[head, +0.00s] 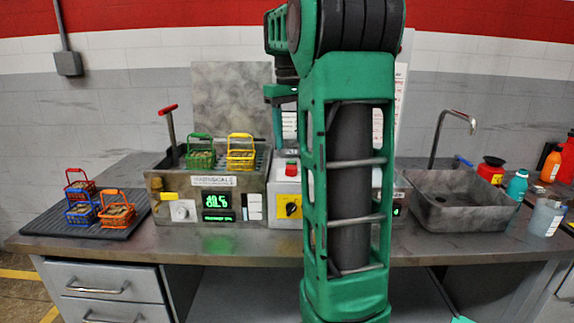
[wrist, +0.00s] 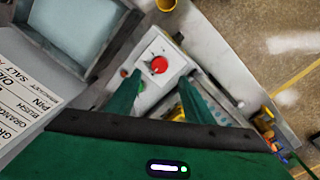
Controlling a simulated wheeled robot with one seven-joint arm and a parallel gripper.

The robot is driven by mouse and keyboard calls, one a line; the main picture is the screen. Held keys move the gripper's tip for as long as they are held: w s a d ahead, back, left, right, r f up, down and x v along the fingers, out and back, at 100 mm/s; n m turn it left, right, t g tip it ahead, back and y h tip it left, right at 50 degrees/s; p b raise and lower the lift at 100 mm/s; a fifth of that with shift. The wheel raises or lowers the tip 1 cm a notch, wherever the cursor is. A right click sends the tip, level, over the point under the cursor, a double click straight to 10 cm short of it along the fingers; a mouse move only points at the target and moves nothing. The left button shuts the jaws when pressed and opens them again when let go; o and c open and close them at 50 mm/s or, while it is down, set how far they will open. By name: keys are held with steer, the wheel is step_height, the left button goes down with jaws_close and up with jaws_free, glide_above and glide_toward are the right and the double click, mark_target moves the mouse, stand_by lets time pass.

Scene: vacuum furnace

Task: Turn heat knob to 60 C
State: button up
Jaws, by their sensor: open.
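A grey machine (head: 240,185) on the bench has a lit green display (head: 217,201) reading about 80, its last digit unclear. A white knob (head: 181,211) is left of the display; its scale is too small to read. A white box (head: 284,187) to the right bears a yellow dial with a black pointer (head: 289,210) and a red button (head: 291,168). The red button also shows in the wrist view (wrist: 159,65). My gripper (wrist: 160,80) is open and empty, its green fingers on either side below the button in that picture. In the head view my arm hides it.
Green (head: 200,153) and yellow (head: 241,153) baskets sit in the machine's top. Red, blue and orange baskets stand on a black mat (head: 62,226) at left. A sink (head: 460,202) and bottles are at right. My arm hides part of the bench's middle.

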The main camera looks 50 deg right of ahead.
mark_target(291, 167)
steer(key=f, duration=0.8)
steer(key=shift+d+f, duration=0.25)
steer(key=shift+a, duration=0.1)
steer(key=c, duration=1)
